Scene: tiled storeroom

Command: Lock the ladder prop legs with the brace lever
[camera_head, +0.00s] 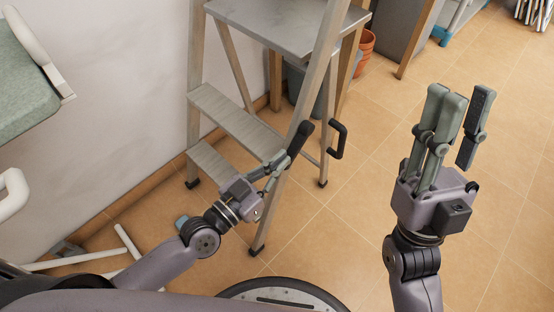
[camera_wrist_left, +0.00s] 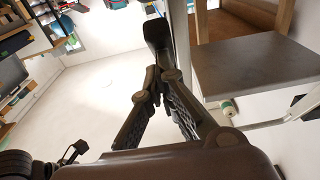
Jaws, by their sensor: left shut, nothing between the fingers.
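The stepladder (camera_head: 240,122) stands open on the tiles in the head view, with steps, front legs and thinner rear prop legs. A black bent handle, which looks like the brace lever (camera_head: 338,139), shows just right of the front right leg. My right gripper (camera_head: 462,102) is open and empty, raised over the floor at right.
A wall runs along the left. A green-cushioned seat (camera_head: 22,78) with white arms is at far left. The floor right of the ladder is clear.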

